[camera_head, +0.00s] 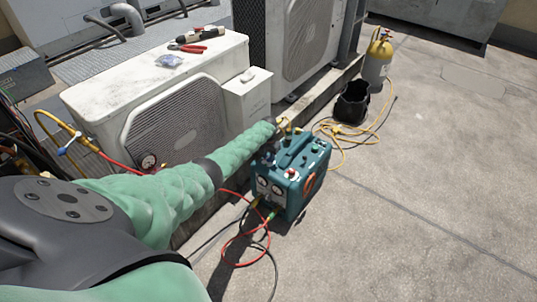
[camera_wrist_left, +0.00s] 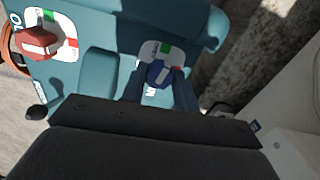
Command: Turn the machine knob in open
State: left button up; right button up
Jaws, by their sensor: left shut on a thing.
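The teal machine (camera_head: 291,173) stands on the concrete in the head view, with gauges on its front and hoses joined to it. In the left wrist view its teal panel (camera_wrist_left: 95,65) fills the upper left. A blue knob (camera_wrist_left: 158,73) sits on a white label with green and red marks. A red knob (camera_wrist_left: 38,41) sits on a similar label to its left. My left gripper (camera_wrist_left: 160,85) is shut on the blue knob, one finger on each side. In the head view my green-sleeved left arm reaches the machine's far left side and the fingertips are hidden. My right gripper is not seen.
A white condenser (camera_head: 170,110) stands left of the machine, with tools (camera_head: 195,42) on top. Red and black hoses (camera_head: 235,240) lie in front. Open concrete (camera_head: 440,190) lies to the right.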

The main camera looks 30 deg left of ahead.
aim_at(269, 157)
pick_arm(q)
jog(key=shift+n, duration=0.6)
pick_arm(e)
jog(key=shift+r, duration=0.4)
pick_arm(q)
jog(key=o, duration=1)
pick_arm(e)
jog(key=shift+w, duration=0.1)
pick_arm(q)
jog(key=shift+p, duration=0.3)
notch_tip(269, 157, up, 7)
jog(key=shift+p, duration=0.7)
jog(key=shift+r, duration=0.4)
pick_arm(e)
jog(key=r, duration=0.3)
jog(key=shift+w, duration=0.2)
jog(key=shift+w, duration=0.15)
